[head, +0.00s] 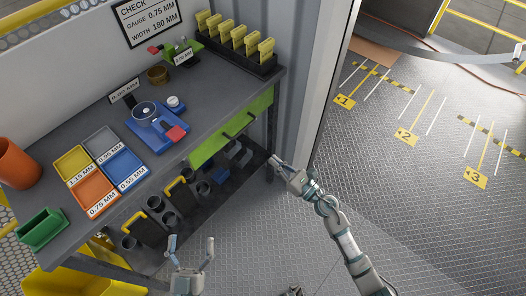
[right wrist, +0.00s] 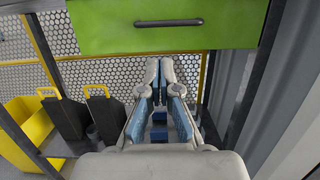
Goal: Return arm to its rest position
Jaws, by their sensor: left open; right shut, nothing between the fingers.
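My right gripper (head: 276,162) is shut and empty beside the front right of the workbench, below the green drawer (head: 232,128). In the right wrist view my right gripper (right wrist: 157,68) points at the space under the green drawer (right wrist: 165,27), with its fingertips together just below the drawer's lower edge. My left gripper (head: 191,247) is open and empty at the bottom of the head view, in front of the lower shelf, with its two fingers apart and pointing up.
The workbench (head: 85,130) holds coloured trays, a blue device (head: 158,125) and a rack of yellow tags (head: 236,45). Black cases with yellow handles (head: 137,222) stand on the lower shelf. A yellow bin (right wrist: 32,122) is at left. Open floor (head: 400,170) with numbered markings lies right.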

